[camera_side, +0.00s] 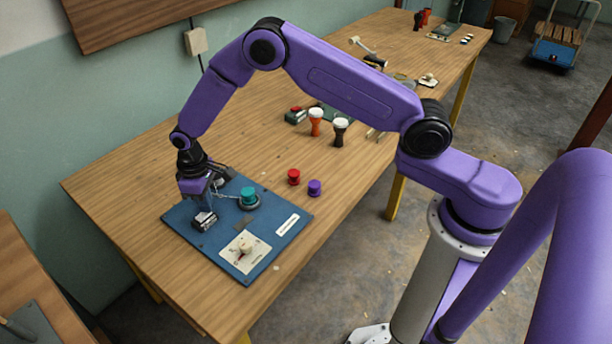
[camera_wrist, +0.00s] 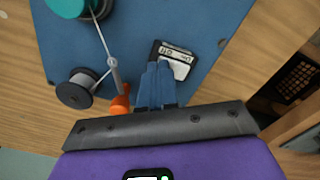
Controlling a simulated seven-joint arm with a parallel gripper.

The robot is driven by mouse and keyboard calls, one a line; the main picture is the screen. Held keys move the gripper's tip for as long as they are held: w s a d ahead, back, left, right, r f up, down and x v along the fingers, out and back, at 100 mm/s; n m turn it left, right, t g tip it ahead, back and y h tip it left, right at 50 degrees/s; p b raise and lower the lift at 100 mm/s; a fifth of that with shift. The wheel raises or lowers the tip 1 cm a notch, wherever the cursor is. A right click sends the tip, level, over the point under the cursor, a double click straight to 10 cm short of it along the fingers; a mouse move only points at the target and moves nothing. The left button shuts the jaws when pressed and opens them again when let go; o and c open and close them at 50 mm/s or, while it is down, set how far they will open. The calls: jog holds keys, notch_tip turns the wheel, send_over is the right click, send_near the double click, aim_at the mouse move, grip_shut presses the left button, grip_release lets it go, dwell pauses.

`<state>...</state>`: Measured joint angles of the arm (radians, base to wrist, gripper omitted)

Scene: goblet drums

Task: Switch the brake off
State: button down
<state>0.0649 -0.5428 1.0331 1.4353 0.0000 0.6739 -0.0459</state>
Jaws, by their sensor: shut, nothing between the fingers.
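A small black switch box (camera_side: 204,221) with a pale rocker or label face sits on the blue board (camera_side: 178,220). It also shows in the wrist view (camera_wrist: 180,60), with small lettering too blurred to read for certain. My gripper (camera_side: 209,207) points down right at this box. In the wrist view its blue fingers (camera_wrist: 158,68) are together, empty, and overlap the box's lower left part. I cannot tell whether the fingertips touch it. Which way the switch is set is unclear.
On the board are a teal spool (camera_side: 248,196), a thread running to a grey reel (camera_wrist: 77,88), an orange-ended lever (camera_wrist: 120,103) close left of my fingers, and a white plate with a knob (camera_side: 244,250). Red (camera_side: 293,176) and purple (camera_side: 314,187) spools stand beside the board.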

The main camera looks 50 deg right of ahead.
jog(key=shift+f, duration=0.25)
jog(key=shift+r, duration=3.5)
